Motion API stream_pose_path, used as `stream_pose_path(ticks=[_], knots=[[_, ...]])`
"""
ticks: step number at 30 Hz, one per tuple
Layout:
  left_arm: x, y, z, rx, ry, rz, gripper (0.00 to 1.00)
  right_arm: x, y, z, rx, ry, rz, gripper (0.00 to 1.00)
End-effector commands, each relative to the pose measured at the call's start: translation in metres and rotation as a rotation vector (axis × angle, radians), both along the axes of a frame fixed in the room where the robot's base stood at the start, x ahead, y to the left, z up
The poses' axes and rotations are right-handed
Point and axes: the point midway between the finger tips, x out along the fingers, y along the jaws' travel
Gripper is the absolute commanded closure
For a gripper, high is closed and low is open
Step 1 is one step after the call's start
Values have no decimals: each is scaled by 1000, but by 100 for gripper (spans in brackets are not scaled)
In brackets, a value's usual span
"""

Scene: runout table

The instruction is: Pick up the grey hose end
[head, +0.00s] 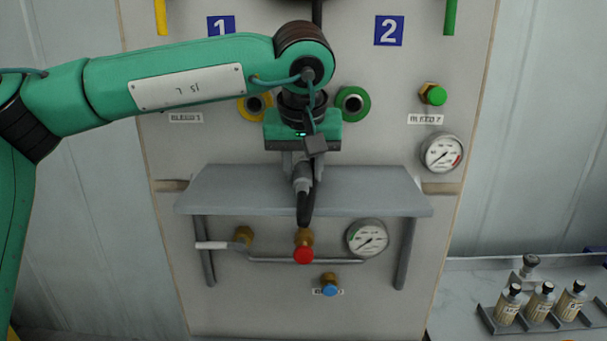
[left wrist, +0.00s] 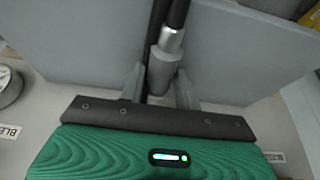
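The grey hose end (head: 302,172) is at the back part of the grey shelf. It has a silver collar and a black hose that bends down over the shelf's front edge. My left gripper (head: 301,168) points down at it from above. In the left wrist view the grey hose end (left wrist: 161,72) sits between the two fingertips of my left gripper (left wrist: 160,85), which appear to press on both its sides. I cannot tell whether it touches the shelf. My right gripper is in neither view.
The grey shelf (head: 230,190) juts from the panel. Below it are a red knob (head: 303,255), a blue knob (head: 329,290) and a gauge (head: 367,238). Yellow and green ring ports (head: 353,104) flank my wrist. Bottles (head: 541,302) stand in a rack at lower right.

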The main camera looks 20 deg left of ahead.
Motion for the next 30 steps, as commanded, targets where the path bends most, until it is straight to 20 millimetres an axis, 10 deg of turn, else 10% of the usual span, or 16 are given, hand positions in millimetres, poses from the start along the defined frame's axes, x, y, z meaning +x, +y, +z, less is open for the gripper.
stream_pose_path(ticks=[5,21,30], knots=[[0,0,0,0,0,0,100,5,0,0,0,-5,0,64],[-4,-1,5,-1,-1,1,100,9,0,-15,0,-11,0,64],[-4,-2,60,-2,-3,0,100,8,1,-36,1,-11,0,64]])
